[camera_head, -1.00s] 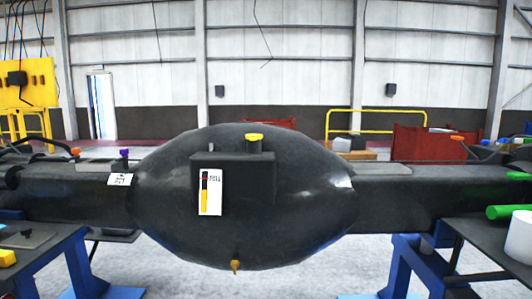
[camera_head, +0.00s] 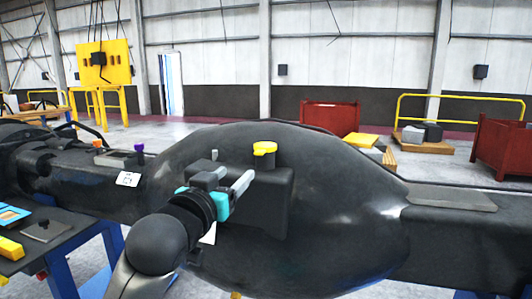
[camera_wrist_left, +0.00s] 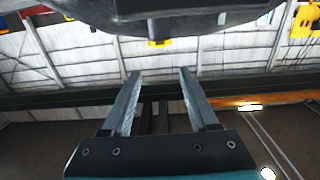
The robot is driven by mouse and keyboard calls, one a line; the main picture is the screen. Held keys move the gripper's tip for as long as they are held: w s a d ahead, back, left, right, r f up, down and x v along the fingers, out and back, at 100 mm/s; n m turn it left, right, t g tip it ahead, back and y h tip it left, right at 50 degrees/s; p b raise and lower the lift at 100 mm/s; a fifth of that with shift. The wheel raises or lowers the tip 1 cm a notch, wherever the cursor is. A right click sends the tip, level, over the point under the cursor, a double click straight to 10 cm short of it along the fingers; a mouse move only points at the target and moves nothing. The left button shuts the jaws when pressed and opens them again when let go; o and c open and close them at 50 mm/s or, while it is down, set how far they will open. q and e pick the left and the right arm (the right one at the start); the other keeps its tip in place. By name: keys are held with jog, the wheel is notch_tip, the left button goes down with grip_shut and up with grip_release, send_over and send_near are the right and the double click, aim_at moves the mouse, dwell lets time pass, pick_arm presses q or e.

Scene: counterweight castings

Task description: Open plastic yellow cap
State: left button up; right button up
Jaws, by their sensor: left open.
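The yellow cap (camera_head: 264,148) sits upright on a short neck on top of the dark casting (camera_head: 345,215). My left gripper (camera_head: 236,177) is open and empty, in front of the casting's raised block, a little left of and below the cap in the head view. In the left wrist view, which looks upside down, the cap (camera_wrist_left: 160,42) shows at the casting's edge, beyond the open fingertips (camera_wrist_left: 159,76) and apart from them. My left arm hides most of the white label on the casting's front. My right gripper is not in view.
A small grey peg (camera_head: 214,155) stands left of the cap. A purple knob (camera_head: 139,148) and a white tag (camera_head: 128,179) are further left. A dark table (camera_head: 60,240) is at the lower left. Red bins (camera_head: 330,117) stand behind. The space above the casting is clear.

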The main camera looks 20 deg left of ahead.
aim_at(258, 154)
pick_arm(q)
jog(key=w, duration=1.4)
jog(key=shift+w+d, duration=0.25)
jog(key=shift+w, duration=0.05)
grip_shut()
jog(key=shift+f, duration=0.1)
dwell(1.0)
